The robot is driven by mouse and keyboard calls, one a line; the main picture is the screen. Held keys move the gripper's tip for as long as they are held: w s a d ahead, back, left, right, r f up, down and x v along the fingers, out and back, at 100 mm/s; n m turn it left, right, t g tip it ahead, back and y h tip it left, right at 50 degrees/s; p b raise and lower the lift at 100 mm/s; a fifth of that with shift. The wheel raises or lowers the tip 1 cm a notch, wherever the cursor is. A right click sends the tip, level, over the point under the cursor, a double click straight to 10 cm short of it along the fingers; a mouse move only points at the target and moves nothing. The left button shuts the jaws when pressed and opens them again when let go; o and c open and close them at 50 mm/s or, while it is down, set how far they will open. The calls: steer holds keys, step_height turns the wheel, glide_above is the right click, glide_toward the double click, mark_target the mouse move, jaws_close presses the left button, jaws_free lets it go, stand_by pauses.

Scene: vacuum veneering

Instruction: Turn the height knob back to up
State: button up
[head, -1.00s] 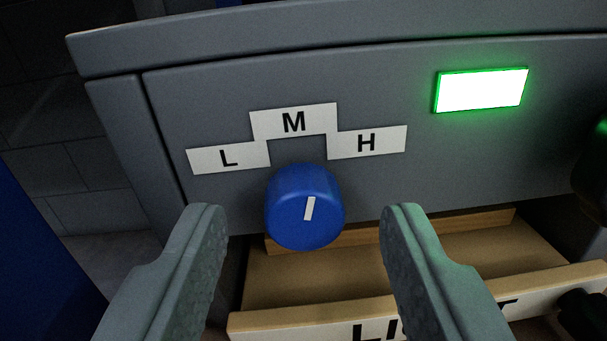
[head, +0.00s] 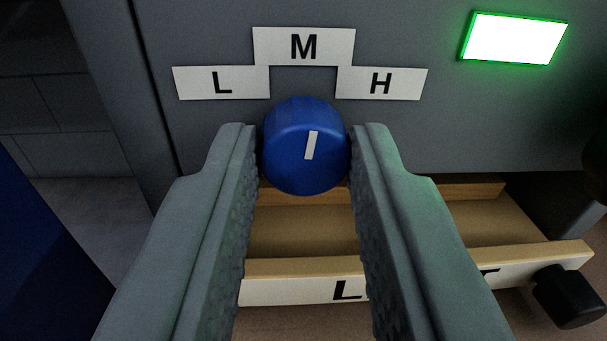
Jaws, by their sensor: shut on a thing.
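The height knob (head: 304,168) is a round blue knob on the grey panel. Its white pointer line (head: 311,145) points nearly straight up, leaning slightly right, toward the M side of the scale. The white labels L (head: 220,83), M (head: 303,46) and H (head: 380,83) stand above it. My gripper (head: 305,155) is shut on the knob, with one finger at its left side and one at its right.
A lit white lamp with a green rim (head: 514,38) is on the panel at upper right. Below the knob an open wooden drawer (head: 440,220) sticks out, with a partly hidden label and a black handle (head: 569,296). A dark blue surface (head: 40,250) is at the lower left.

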steer(key=shift+n, duration=0.9)
steer(key=o, duration=1)
steer(key=s, duration=1.1)
steer(key=s+a, duration=0.1)
steer(key=s, duration=0.5)
steer(key=shift+s+f, duration=0.2)
